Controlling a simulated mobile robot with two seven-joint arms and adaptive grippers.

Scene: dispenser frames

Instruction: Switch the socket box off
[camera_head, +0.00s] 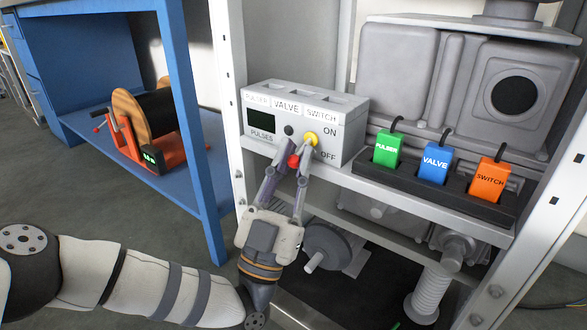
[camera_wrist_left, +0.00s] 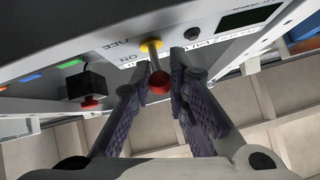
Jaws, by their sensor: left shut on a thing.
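The socket box (camera_head: 258,98) is pale grey, with PULSER, VALVE and SWITCH on top and a dark PULSES display on its front. ON and OFF are printed at the front's right side. Its switch lever has a yellow base (camera_head: 311,138) and a red ball tip (camera_head: 293,161). The lever also shows in the left wrist view, with its red tip (camera_wrist_left: 159,83) between my fingers. My left gripper (camera_head: 296,151) is shut on the lever, fingers on either side, partly hiding the front. My right gripper is not in view.
Green PULSER (camera_head: 387,149), blue VALVE (camera_head: 434,162) and orange SWITCH (camera_head: 489,177) plugs stand in a black strip right of the box. Grey machinery (camera_head: 400,70) stands behind. Metal frame posts flank the shelf. A cable reel (camera_head: 150,118) sits on a blue bench at left.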

